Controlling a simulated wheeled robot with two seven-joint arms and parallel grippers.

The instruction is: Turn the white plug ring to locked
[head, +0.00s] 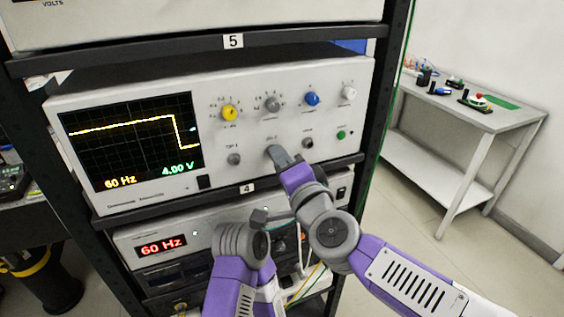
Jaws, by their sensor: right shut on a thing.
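My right gripper (277,154) is shut at the middle socket on the front of the white oscilloscope (110,193), under the grey knob. Its fingers cover this socket and what they hold; by its place, this is the white plug ring, but I cannot make out its surface or how far it is turned. My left gripper (270,216) is lower, in front of the unit below, partly hidden by my own arms. I cannot tell whether it is open. No loose plug shows clearly.
Above are yellow, grey, blue and white knobs. Thin cables hang before the lower 60 Hz unit (125,238). A side table (470,115) stands at right.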

